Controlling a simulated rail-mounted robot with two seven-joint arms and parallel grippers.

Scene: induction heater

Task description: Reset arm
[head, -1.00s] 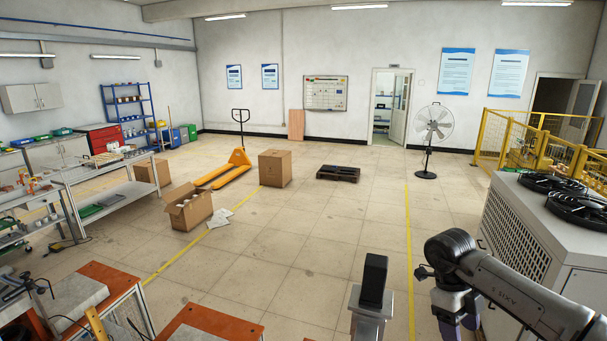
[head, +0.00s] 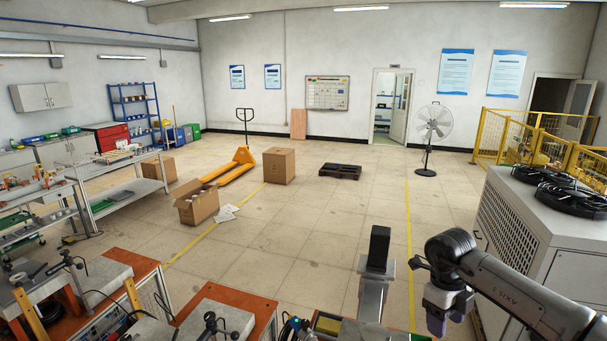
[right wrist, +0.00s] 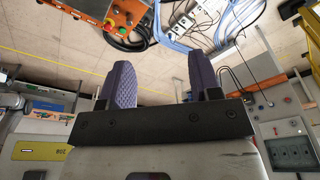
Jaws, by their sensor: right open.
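My right arm comes in from the lower right in the head view, bent down at the elbow. My right gripper (head: 447,312) hangs at its end, above the floor beside the white fan unit. In the right wrist view, the two purple ribbed fingers of my right gripper (right wrist: 162,80) stand well apart with nothing between them. My left gripper and left arm do not show in either view.
Benches with orange edges (head: 262,304) fill the lower left, with a dark-topped metal post (head: 378,262) at lower centre. The white fan unit (head: 560,240) stands at right. Cartons (head: 279,166) and a yellow pallet jack (head: 232,168) stand farther back. The central floor is mostly clear.

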